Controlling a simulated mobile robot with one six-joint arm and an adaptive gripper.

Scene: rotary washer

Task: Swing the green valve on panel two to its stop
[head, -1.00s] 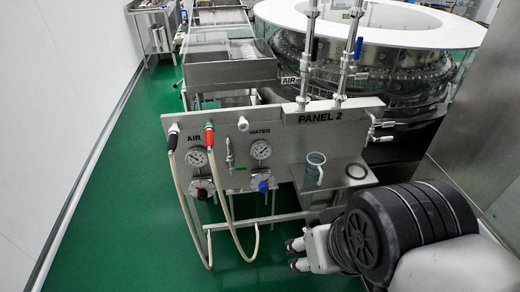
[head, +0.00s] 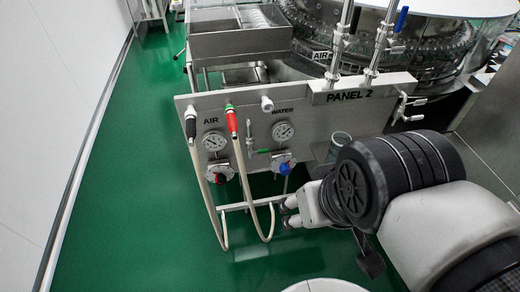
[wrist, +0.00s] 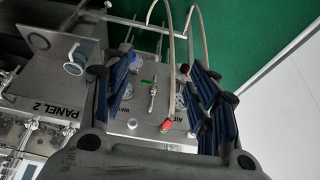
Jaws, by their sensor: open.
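Panel two (head: 320,112) is a grey metal plate marked PANEL 2, with AIR and WATER labels. The green valve (head: 258,151) is a small green handle on a metal fitting between the two gauges; the handle looks roughly horizontal. In the wrist view the green handle (wrist: 147,82) shows beside an upright metal stem, between my fingers in the picture but beyond them. My gripper (head: 288,212) is in front of the panel, below the blue knob. In the wrist view my gripper (wrist: 163,95) is open with nothing between its fingers. I cannot tell its distance from the valve.
Two pale hoses hang from the black connector (head: 190,122) and red connector (head: 232,122). Below the gauges sit a red-black knob (head: 219,174) and a blue knob (head: 284,168). Green floor lies open at left.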

